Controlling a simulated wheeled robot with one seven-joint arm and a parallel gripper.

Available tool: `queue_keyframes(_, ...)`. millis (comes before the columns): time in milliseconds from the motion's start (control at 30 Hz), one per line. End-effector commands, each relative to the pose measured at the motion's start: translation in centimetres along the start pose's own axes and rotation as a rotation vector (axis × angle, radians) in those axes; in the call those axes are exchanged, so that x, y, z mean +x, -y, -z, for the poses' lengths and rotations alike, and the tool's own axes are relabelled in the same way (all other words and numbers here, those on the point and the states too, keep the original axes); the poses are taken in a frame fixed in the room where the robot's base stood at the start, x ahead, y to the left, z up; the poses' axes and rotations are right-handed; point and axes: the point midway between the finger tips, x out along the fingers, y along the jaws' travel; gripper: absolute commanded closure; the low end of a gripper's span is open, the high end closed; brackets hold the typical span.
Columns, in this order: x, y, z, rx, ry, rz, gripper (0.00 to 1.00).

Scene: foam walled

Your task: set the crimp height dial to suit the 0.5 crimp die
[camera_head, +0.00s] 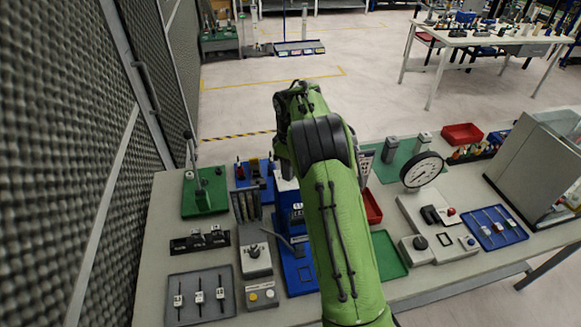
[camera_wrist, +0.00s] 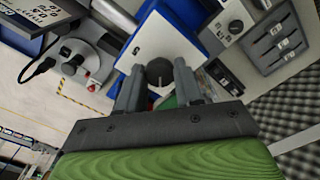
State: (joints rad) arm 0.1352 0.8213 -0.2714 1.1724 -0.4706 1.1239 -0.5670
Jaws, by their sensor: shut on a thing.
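The crimp height dial is a dark round knob with a pale pointer line (camera_wrist: 159,72), on a white plate (camera_wrist: 165,42) of the blue press in the wrist view. My gripper (camera_wrist: 158,82) has one grey finger on each side of the knob and is shut on it. In the head view the blue press (camera_head: 297,268) stands on the bench, partly behind my green arm, which hides my fingertips and the dial. I cannot make out which die is the 0.5 one.
A grey box with a black knob (camera_head: 255,252) stands left of the press. A black rack (camera_head: 200,241), a grey tray of three tools (camera_head: 198,296) and a green-based lever press (camera_head: 205,192) lie further left. A round gauge (camera_head: 421,170) stands to the right.

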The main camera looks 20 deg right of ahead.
Motion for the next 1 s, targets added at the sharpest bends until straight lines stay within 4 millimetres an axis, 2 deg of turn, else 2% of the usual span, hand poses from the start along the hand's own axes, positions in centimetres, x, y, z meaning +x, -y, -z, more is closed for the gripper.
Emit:
queue_keyframes(167,-0.1,-0.1,0.1,0.001,-0.004,-0.003,0.95)
queue_keyframes(200,-0.1,-0.1,0.1,0.001,-0.004,-0.003,0.60)
queue_keyframes(333,-0.1,0.0,0.1,0.001,-0.003,-0.002,0.40)
queue_keyframes(667,-0.5,0.0,0.1,0.002,-0.002,-0.002,0.39)
queue_keyframes(767,-2.2,-0.1,0.1,0.002,-0.005,-0.004,0.39)
queue_keyframes(1000,-9.3,-0.1,0.1,0.003,-0.006,-0.005,0.39)
